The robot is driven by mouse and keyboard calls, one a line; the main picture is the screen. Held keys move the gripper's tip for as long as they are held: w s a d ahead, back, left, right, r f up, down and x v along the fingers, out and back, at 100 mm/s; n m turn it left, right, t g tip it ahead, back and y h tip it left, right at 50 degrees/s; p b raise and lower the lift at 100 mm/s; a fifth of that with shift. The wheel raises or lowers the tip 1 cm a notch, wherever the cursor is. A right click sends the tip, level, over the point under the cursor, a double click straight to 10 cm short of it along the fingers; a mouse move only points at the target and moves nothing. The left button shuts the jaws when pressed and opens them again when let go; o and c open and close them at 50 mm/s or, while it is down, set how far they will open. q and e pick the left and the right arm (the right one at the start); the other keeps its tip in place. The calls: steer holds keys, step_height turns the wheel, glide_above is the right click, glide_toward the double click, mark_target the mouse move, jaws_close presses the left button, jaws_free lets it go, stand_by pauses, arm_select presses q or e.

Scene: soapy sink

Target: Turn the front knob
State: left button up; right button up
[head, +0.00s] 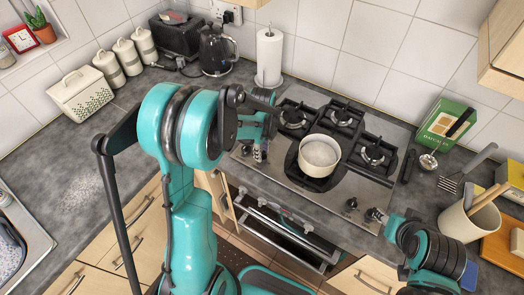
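The gas hob (300,188) is set in the grey worktop. A small dark knob (352,203) stands at its front right corner. My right gripper (376,215) reaches in from the lower right, with its tip close to the hob's front right corner. I cannot tell whether it touches a knob, and its tip hides what lies under it. My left gripper (259,153) points down over the hob's left edge, apart from the pot and the right-hand knob. Both grippers are small here, and their finger openings are unclear.
A white pot (319,155) stands on the front burner. A kettle (216,52), a paper roll (269,57) and a toaster (178,35) stand behind. A utensil holder (458,222) is near my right arm. The left worktop has free room.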

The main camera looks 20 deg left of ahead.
stand_by(0.4)
arm_select(q)
steer(key=n, duration=0.2)
steer(key=shift+n+b, duration=0.4)
steer(key=n, duration=0.3)
steer(key=shift+n+b, duration=0.3)
steer(key=shift+b, duration=0.05)
steer(key=n, duration=0.3)
steer(key=shift+n+b, duration=0.3)
steer(key=n, duration=0.3)
steer(key=shift+n, duration=0.4)
steer(key=n+b, duration=0.1)
steer(key=n, duration=1.1)
steer(key=shift+n, duration=0.4)
